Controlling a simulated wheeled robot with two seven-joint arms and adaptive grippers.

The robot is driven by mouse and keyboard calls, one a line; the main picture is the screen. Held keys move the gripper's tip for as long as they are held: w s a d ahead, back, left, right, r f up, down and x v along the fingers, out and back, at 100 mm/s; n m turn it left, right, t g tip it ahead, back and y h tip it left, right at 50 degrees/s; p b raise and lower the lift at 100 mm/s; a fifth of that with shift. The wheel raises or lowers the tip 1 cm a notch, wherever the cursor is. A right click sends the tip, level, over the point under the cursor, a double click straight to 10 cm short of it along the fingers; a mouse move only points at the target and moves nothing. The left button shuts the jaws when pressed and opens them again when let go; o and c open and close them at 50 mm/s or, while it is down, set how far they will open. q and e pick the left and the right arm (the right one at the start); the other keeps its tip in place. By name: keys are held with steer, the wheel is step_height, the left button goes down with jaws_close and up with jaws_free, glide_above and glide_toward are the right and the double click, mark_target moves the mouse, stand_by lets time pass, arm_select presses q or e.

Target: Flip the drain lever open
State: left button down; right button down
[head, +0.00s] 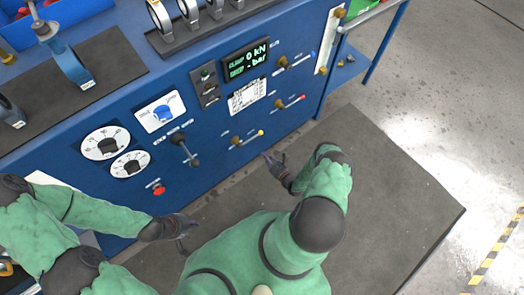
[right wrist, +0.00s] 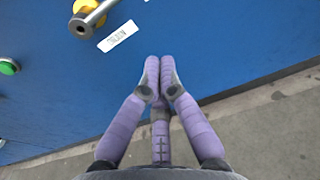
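In the head view, the lever nearest my right gripper has a brass pivot, a thin metal handle and a yellow tip (head: 261,132). It is low on the blue panel. In the right wrist view, a label plate (right wrist: 118,36) seems to read DRAIN, beside a metal tube (right wrist: 97,16) with a yellow part behind it. The head view labels are too small to read. My right gripper (head: 272,158) is below the yellow-tipped lever, apart from it. Its fingertips (right wrist: 160,62) are together with nothing between them. My left gripper (head: 188,230) is lower left, off the panel; its fingers are unclear.
The blue panel (head: 213,135) also carries a red-tipped lever (head: 302,97), a blue-tipped lever (head: 312,55), a display (head: 246,60), dials and a red button (head: 159,190). A green button (right wrist: 9,67) shows in the wrist view. A dark mat (head: 385,185) covers the floor at right.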

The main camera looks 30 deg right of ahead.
steer(key=w, duration=0.3)
steer(key=w+b, duration=0.1)
steer(key=w, duration=0.2)
steer(key=w+f+b, duration=0.1)
steer(key=w, duration=0.2)
steer(key=shift+a+f, duration=0.1)
steer(key=shift+a, duration=0.3)
steer(key=shift+s+r+p, duration=0.25)
steer(key=shift+s+r, duration=0.05)
steer(key=shift+r, duration=0.7)
steer(key=shift+s+r+p, duration=0.25)
steer(key=shift+r, duration=0.7)
steer(key=shift+d, duration=0.15)
